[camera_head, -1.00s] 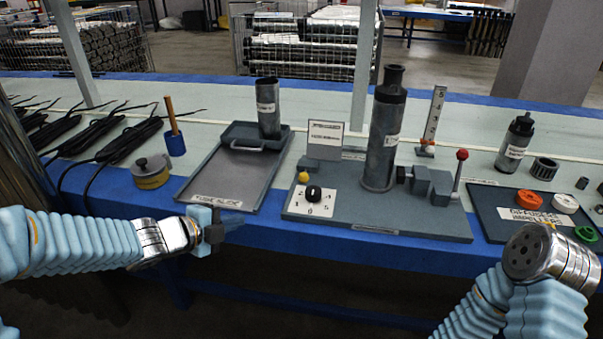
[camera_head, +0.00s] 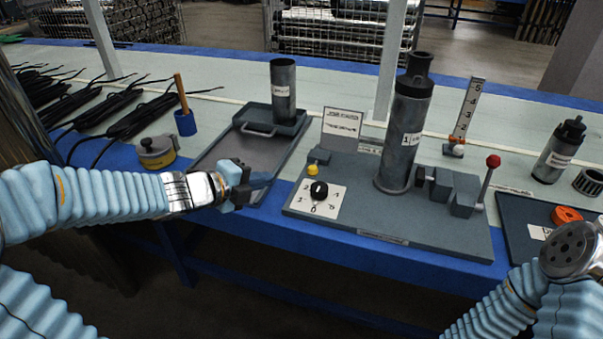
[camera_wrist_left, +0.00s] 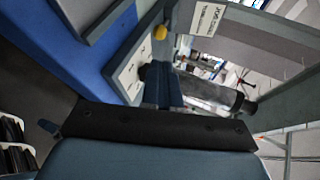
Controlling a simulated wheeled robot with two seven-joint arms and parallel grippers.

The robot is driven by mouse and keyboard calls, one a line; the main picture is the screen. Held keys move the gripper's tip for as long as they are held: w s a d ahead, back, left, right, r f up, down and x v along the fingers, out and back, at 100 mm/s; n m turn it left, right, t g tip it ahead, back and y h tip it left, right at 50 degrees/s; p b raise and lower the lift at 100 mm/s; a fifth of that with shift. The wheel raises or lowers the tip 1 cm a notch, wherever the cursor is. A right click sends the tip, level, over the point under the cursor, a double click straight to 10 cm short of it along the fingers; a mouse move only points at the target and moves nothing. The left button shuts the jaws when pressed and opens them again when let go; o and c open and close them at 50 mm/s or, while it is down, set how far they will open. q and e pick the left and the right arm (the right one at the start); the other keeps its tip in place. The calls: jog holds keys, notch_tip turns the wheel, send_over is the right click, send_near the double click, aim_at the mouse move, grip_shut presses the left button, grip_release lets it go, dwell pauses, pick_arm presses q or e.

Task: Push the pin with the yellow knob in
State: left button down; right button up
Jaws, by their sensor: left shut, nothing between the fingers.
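The yellow knob (camera_head: 313,170) sits at the left edge of the grey pump fixture (camera_head: 450,232), beside a small grey block. It also shows in the left wrist view (camera_wrist_left: 160,32), just beyond the fingertips and a little to their left. My left gripper (camera_head: 262,183) is shut and empty, to the left of the knob and apart from it, by the front edge of the tray. In the left wrist view its fingers (camera_wrist_left: 166,70) are together. The pin's shaft is not clearly visible. My right arm shows at the lower right, but its fingers are not visible.
A black dial (camera_head: 319,191) on a white plate is just in front of the knob. A tall grey cylinder (camera_head: 405,135) and a red-knobbed lever (camera_head: 487,180) stand on the fixture. A grey tray (camera_head: 215,150) lies left of it. An upright sign (camera_head: 341,128) is behind the knob.

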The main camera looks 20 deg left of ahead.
pick_arm(q)
jog(key=b, duration=0.2)
send_near(303, 176)
jog(key=w+d, duration=0.2)
jog(key=w, duration=0.1)
jog(key=w+d, duration=0.1)
jog(key=d, duration=0.1)
jog(key=shift+w+f, duration=0.3)
jog(key=shift+w+d+f, duration=0.2)
jog(key=shift+w+d, duration=0.1)
jog(key=shift+w, duration=0.35)
jog(key=shift+w, duration=1.05)
jog(key=shift+r, duration=0.1)
